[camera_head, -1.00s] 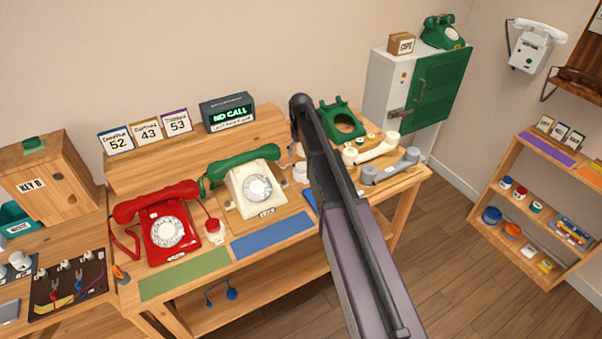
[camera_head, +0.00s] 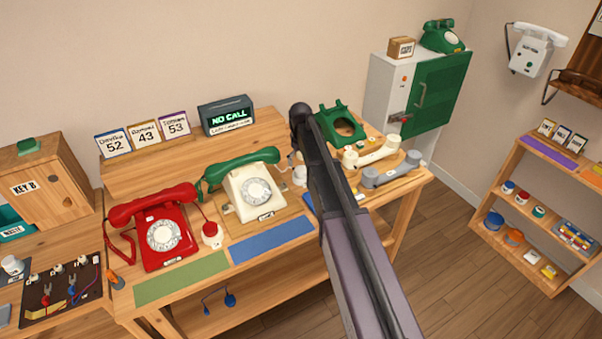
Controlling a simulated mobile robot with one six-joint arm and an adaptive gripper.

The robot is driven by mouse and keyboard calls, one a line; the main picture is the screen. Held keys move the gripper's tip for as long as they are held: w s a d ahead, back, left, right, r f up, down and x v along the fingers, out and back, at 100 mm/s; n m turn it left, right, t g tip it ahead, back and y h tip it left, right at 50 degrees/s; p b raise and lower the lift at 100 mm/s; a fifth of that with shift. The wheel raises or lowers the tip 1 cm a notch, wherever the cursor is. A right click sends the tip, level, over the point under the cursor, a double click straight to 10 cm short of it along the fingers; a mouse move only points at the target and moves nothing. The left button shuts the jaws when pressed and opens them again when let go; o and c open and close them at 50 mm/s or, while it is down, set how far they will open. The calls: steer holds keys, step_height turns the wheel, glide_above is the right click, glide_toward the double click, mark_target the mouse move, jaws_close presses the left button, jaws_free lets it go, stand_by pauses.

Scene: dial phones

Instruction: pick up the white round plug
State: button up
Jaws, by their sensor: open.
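Small white plug-like pieces (camera_head: 57,269) stand in a row along the dark board (camera_head: 37,315) at the lower left. A small white round piece (camera_head: 300,176) also sits on the table beside my arm, partly hidden by it. I cannot tell which of these is the white round plug. My arm crosses the middle of the view from the lower right. My gripper does not show.
The wooden table (camera_head: 120,312) holds a red phone (camera_head: 164,236), a cream phone with a green handset (camera_head: 254,188), a green phone shell (camera_head: 342,124) and loose handsets (camera_head: 390,169). Cabinet KEY B (camera_head: 42,187) stands left. A shelf (camera_head: 530,190) stands right; floor between is clear.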

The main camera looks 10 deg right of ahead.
mark_target(301, 168)
steer(key=shift+d+f+b, duration=0.1)
steer(key=shift+f+b, duration=2.1)
steer(key=shift+f, duration=0.25)
steer(key=c, duration=1)
